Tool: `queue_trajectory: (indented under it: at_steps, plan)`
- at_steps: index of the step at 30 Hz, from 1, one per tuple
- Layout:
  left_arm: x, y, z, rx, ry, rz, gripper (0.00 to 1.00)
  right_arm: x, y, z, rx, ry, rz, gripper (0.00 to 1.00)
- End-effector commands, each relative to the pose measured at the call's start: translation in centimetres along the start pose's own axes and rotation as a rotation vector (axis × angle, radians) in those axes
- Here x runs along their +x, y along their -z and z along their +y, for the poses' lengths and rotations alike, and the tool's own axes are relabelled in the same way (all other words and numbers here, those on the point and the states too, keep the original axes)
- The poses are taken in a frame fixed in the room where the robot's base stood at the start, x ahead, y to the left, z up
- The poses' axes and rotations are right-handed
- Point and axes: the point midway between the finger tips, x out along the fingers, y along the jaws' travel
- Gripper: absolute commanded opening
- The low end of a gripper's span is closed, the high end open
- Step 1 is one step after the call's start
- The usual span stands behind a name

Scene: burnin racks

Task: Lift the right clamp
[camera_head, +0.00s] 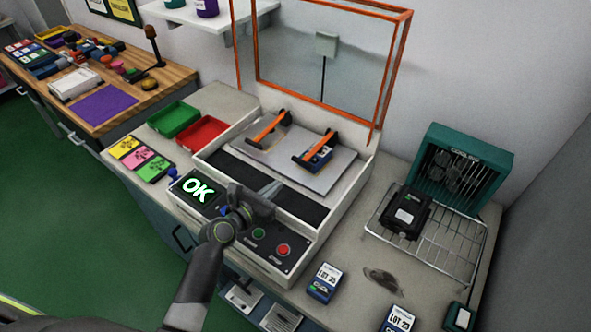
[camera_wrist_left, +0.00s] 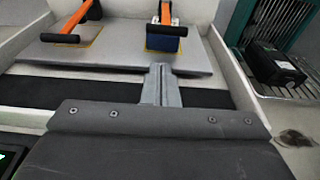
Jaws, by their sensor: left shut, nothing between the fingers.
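The right clamp (camera_head: 315,151) is an orange and black lever on the grey plate inside the white test station, lying low over a blue block (camera_head: 319,160). It also shows at the top of the left wrist view (camera_wrist_left: 166,14), above the blue block. The left clamp (camera_head: 268,130) is a similar orange lever to its left, with a tan patch under it. My left gripper (camera_head: 272,188) is shut and empty. It is over the station's front part, in front of the plate and apart from the right clamp. My right gripper is not in view.
An orange-framed guard (camera_head: 409,60) stands raised behind the plate. The front panel has an OK screen (camera_head: 198,189), a green button (camera_head: 259,234) and a red button (camera_head: 283,250). Green (camera_head: 174,119) and red bins stand left. A wire rack (camera_head: 450,246) with a black device stands right.

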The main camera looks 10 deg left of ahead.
Motion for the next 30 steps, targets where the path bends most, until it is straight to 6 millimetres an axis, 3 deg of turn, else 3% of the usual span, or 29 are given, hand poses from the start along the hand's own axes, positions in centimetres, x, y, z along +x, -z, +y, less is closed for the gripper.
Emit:
queue_trajectory:
  at_steps: [5, 18, 24, 30]
  plan:
    - [1.2, -0.1, 0.0, -0.001, 0.001, -0.001, 0.00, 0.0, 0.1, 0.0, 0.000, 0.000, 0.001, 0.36]
    - [8.0, 0.0, -0.1, 0.001, 0.002, 0.000, 0.00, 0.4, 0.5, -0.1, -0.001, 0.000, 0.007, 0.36]
    - [9.6, 0.1, 0.0, 0.001, 0.001, 0.000, 0.00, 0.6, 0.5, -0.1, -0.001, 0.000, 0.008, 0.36]
    - [10.0, 0.0, 0.0, 0.002, 0.001, 0.000, 0.00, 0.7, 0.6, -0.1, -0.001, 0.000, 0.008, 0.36]
